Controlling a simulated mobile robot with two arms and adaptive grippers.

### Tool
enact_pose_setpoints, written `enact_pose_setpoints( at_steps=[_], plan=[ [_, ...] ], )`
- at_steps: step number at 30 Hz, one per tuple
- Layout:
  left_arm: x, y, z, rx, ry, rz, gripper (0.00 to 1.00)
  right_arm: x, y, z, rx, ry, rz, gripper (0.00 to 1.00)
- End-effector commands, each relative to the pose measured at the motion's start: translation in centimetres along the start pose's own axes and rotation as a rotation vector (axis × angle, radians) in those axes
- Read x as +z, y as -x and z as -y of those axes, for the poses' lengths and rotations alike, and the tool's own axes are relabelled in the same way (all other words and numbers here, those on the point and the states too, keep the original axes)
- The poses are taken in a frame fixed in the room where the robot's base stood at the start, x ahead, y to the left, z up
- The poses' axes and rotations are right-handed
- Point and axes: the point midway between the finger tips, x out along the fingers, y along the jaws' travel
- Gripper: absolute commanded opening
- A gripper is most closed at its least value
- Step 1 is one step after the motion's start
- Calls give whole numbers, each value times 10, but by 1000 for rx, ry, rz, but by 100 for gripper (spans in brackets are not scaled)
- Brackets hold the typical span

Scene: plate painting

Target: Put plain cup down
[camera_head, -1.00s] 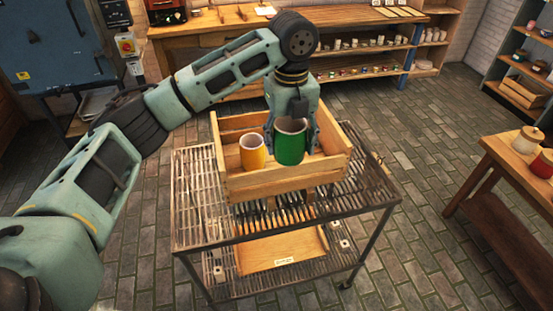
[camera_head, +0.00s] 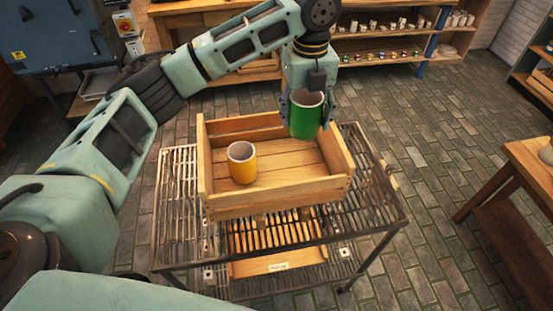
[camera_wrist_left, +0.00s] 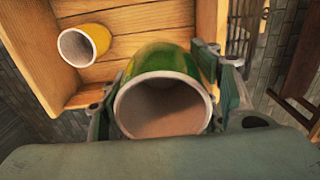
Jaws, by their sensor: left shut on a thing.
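My left gripper (camera_head: 308,112) is shut on a green cup (camera_head: 306,119), which is upright with its open mouth up. It holds the cup over the back right part of a wooden crate (camera_head: 278,199), apart from the crate floor as far as I can tell. The left wrist view shows the green cup (camera_wrist_left: 163,108) between the fingers, its pale inside empty. A yellow cup (camera_head: 243,167) stands on the crate floor at the left, apart from the green one; it also shows in the left wrist view (camera_wrist_left: 90,44). My right gripper is not in view.
The crate stands on a metal rack cart (camera_head: 378,205) with a lower shelf. The crate floor between and right of the cups is bare. A wooden table (camera_head: 530,165) is at the right, and shelves with small pots (camera_head: 385,40) are at the back.

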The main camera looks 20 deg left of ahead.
Motion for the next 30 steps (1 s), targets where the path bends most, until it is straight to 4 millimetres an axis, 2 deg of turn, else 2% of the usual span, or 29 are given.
enact_pose_setpoints(
  at_steps=[1, 8, 15, 19, 25, 30],
  plan=[
    [0, -13, 0, 2, 0, -1, 22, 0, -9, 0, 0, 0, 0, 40],
    [0, -41, 0, 1, 0, 0, 22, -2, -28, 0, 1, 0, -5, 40],
    [0, -67, -1, 1, 1, 0, 22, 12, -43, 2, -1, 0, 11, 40],
    [0, -80, -1, 3, 1, -2, 22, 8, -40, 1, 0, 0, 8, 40],
    [-1, -115, -1, 3, 0, -2, 22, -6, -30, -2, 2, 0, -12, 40],
    [0, -132, -1, 2, 0, -1, 22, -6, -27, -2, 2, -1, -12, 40]
  ],
)
